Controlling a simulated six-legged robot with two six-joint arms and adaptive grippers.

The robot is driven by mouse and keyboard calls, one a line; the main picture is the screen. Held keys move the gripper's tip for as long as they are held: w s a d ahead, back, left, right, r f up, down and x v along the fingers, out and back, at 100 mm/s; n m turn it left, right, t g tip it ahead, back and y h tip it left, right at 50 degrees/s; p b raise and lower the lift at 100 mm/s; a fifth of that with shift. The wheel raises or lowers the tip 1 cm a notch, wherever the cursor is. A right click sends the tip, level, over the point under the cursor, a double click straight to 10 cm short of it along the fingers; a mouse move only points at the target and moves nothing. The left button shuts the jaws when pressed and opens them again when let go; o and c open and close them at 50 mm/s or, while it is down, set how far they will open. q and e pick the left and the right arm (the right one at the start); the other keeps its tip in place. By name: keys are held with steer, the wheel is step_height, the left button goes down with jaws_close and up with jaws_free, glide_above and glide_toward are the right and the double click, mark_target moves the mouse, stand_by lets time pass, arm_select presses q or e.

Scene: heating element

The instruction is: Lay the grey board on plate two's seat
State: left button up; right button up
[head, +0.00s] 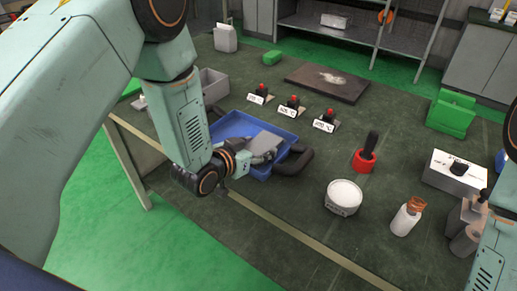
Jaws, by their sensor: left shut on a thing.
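My left gripper (268,152) reaches down over the blue tray (228,125) and is shut on a grey piece, which I take for the grey board. Gripper and piece overlap in the view, so the piece's outline and whether it touches the tray floor cannot be told. Three small stands with red knobs and white labels, one (257,95), another (291,104) and a third (325,121), stand in a row behind the tray. The middle label seems to read 505 °C. I cannot tell which spot is plate two's seat. My right gripper is not clearly visible.
A dark slab (350,88) with a pale stain lies at the back. A red holder with a black handle (365,158), a white tub (343,197), a bottle (405,220) and a white dial box (455,172) stand to the right.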

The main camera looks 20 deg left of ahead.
mark_target(257, 149)
arm_select(q)
step_height(257, 149, up, 10)
steer(key=shift+f+p, duration=0.15)
steer(key=shift+p, duration=0.6)
